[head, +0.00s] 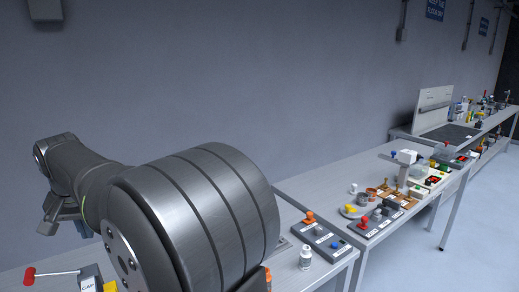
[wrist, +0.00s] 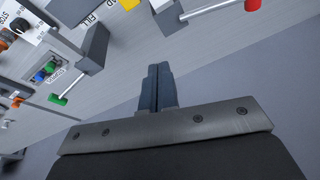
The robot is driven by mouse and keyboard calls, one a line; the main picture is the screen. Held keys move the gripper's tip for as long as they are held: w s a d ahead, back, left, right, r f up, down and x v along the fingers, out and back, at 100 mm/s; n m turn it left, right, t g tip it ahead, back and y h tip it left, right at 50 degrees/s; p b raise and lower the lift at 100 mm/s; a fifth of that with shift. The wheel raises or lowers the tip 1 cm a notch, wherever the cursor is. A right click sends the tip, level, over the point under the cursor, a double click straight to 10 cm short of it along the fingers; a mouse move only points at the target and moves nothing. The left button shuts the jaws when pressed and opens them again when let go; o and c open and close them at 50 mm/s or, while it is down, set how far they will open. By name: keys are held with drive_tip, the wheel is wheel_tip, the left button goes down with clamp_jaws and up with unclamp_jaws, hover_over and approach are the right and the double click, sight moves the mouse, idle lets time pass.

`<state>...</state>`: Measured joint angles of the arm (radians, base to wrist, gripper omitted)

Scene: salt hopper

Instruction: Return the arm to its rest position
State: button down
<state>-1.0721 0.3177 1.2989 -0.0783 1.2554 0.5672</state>
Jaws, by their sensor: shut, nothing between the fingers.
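My gripper (wrist: 158,72) is in the middle of the wrist view, its two dark fingers together with nothing between them. In the head view my gripper (head: 48,226) hangs at the far left beside the wall, partly hidden by my arm. It is apart from the bench things that show. In the wrist view a panel with a red-knobbed lever (wrist: 251,5) is at upper right, and a green-tipped lever (wrist: 58,99) is at left.
A red-handled lever (head: 30,275) stands at the lower left. A white bottle (head: 305,258) and a switch box with an orange knob (head: 310,217) are right of my arm. A bench with several knobs and dishes (head: 300,183) runs back right.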

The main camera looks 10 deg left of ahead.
drive_tip(key=shift+s+d+r+m, duration=0.15)
drive_tip(key=shift+s+m, duration=0.15)
drive_tip(key=shift+m, duration=0.15)
drive_tip(key=shift+s+d+r+m, duration=0.1)
drive_tip(key=shift+s+m, duration=0.15)
drive_tip(key=shift+m, duration=0.2)
